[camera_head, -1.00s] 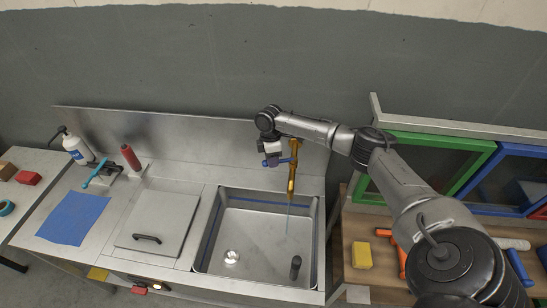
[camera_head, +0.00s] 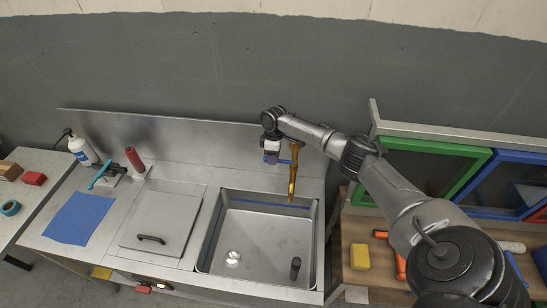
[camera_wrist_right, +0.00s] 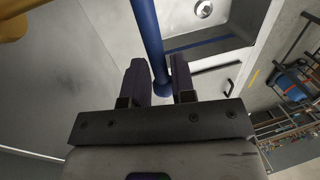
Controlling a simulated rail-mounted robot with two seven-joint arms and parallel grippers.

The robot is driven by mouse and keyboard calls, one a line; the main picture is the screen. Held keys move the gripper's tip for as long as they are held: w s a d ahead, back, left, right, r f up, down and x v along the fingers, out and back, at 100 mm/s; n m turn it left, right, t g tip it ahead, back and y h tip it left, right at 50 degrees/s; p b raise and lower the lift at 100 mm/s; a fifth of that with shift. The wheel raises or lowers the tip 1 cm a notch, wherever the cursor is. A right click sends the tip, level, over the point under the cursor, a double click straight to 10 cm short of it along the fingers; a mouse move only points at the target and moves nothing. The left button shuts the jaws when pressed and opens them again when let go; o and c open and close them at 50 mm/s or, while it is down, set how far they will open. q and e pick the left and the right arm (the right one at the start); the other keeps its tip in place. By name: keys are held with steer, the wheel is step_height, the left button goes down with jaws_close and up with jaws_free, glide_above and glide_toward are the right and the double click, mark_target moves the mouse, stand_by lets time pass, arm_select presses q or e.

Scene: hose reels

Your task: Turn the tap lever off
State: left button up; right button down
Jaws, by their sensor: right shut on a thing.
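The brass-coloured tap (camera_head: 293,180) stands over the back of the sink, with its spout pointing down. Its blue lever (camera_head: 285,161) sticks out to the left near the top. My right gripper (camera_head: 271,158) is at the lever, left of the tap. In the right wrist view the blue lever (camera_wrist_right: 148,38) runs down between the two dark fingers of the right gripper (camera_wrist_right: 160,82), which is shut on it. No water stream shows below the spout. Part of the tap (camera_wrist_right: 12,24) is at that view's upper left corner. My left gripper is out of view.
The steel sink (camera_head: 211,245) holds a dark upright cylinder (camera_head: 295,268) and a drain (camera_head: 233,258). Left are a lidded panel (camera_head: 163,216), a blue mat (camera_head: 79,218), a white bottle (camera_head: 82,150) and a red cylinder (camera_head: 134,159). A yellow block (camera_head: 360,256) lies on the right-hand bench.

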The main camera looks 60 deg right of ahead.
steer(key=shift+w, duration=0.1)
steer(key=c, duration=1.3)
jaws_free()
steer(key=shift+c, duration=0.2)
steer(key=shift+o, duration=1.2)
steer(key=shift+w, duration=0.15)
steer(key=shift+r, duration=0.15)
step_height(320, 180, up, 13)
steer(key=d+b, duration=0.2)
steer(key=shift+w+d+r, duration=0.15)
steer(key=shift+w+d, duration=0.05)
steer(key=shift+w, duration=0.25)
